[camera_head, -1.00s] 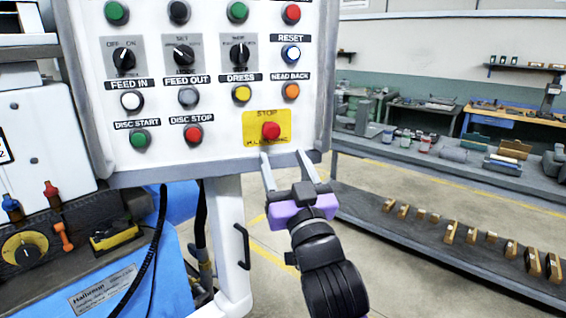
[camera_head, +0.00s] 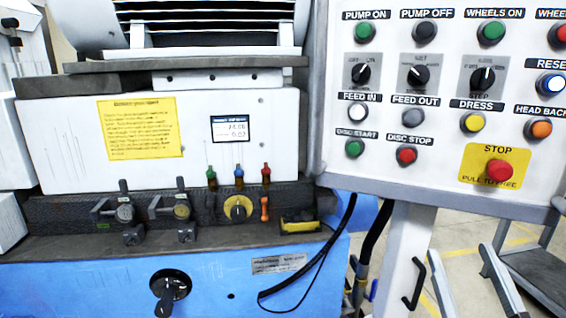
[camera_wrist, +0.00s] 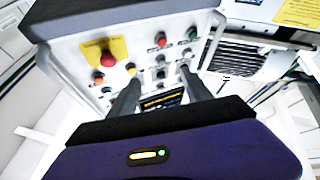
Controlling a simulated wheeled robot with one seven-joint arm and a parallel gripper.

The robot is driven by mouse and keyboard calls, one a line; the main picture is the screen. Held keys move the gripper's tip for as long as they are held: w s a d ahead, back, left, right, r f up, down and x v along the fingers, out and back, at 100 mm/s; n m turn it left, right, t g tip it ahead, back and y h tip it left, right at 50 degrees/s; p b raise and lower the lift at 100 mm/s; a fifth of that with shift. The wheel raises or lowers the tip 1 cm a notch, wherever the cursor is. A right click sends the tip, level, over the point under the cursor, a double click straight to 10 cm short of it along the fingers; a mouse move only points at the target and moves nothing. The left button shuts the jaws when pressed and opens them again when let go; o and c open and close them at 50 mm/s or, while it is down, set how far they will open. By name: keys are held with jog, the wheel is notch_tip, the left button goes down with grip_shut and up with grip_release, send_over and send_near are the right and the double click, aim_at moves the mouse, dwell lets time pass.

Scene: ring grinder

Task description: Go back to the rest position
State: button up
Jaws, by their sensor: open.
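My gripper (camera_head: 497,276) shows at the bottom right of the head view, with only its two grey fingers in the picture. The fingers are spread apart and nothing is between them. They are below the control panel (camera_head: 440,183) and apart from it in the picture. In the wrist view, the two dark fingers (camera_wrist: 160,92) point toward the panel's buttons, with the purple gripper body (camera_wrist: 200,150) below. The red stop button (camera_head: 499,169) on its yellow plate also shows in the wrist view (camera_wrist: 107,59), left of the fingers.
The grinder (camera_head: 70,130) fills the left, with a blue base (camera_head: 210,280), levers and a small display (camera_head: 231,129). A black cable (camera_head: 305,282) hangs below the panel, beside its white post (camera_head: 405,250). A shelf (camera_head: 540,275) stands at the far right. Open floor shows between.

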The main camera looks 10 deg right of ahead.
jog(key=s+a+f+g+y, duration=0.1)
jog(key=s+a+f+g, duration=0.3)
jog(key=s+f, duration=0.8)
jog(key=s+a+f+g+y, duration=0.2)
jog(key=s+a+f+g, duration=0.2)
jog(key=s+f, duration=0.8)
jog(key=s+a, duration=0.1)
jog(key=s, duration=0.3)
jog(key=shift+s+a+f+m+y, duration=0.25)
jog(key=shift+a+m+y, duration=0.05)
jog(key=shift+m, duration=0.1)
